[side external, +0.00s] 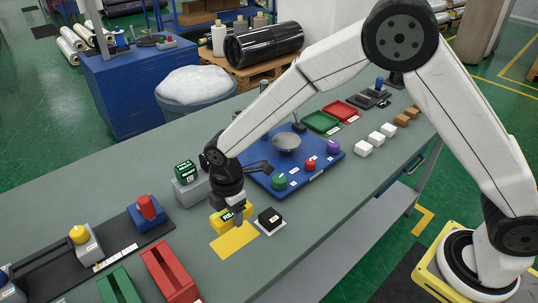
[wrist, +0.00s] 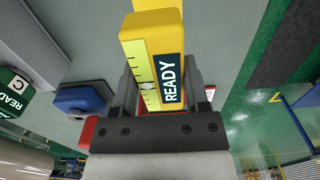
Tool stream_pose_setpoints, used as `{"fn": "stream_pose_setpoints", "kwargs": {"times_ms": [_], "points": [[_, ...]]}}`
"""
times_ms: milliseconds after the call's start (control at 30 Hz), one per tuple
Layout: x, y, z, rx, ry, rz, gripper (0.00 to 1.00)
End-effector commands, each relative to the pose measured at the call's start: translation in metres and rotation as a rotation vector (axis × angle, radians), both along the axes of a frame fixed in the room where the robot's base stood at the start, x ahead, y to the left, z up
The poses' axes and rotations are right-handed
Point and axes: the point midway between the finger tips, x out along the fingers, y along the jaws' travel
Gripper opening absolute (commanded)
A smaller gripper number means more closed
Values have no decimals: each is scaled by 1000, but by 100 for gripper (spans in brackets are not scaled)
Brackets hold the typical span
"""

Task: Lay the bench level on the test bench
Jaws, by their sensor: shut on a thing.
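The bench level is a yellow bar (side external: 217,224) with a black READY label; the wrist view shows it large (wrist: 150,28), with a yellow-green vial strip along one face. My gripper (side external: 236,211) is shut on it, with the dark fingers on either side of the bar in the wrist view (wrist: 152,85). In the side view the bar appears just behind a flat yellow patch (side external: 233,242) on the grey-green test bench (side external: 80,195). I cannot tell whether the bar touches the bench. My fingers and wrist hide part of it.
A black block (side external: 270,217) on a white pad sits right of the patch. A green labelled cube (side external: 186,171) on a grey block stands behind left. A blue board (side external: 262,180) with a bowl and coloured knobs lies behind right. Red (side external: 168,272) and green (side external: 118,287) holders stand front left.

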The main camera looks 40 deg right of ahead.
Motion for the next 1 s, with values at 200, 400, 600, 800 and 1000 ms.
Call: {"fn": "stream_pose_setpoints", "kwargs": {"times_ms": [200,400,600,800,1000], "points": [[0,0,-11,0,1,0,0],[0,0,-25,0,1,0,0],[0,0,-37,0,0,0,0],[0,0,-43,0,0,0,0],[0,0,-45,0,-1,0,0]]}}
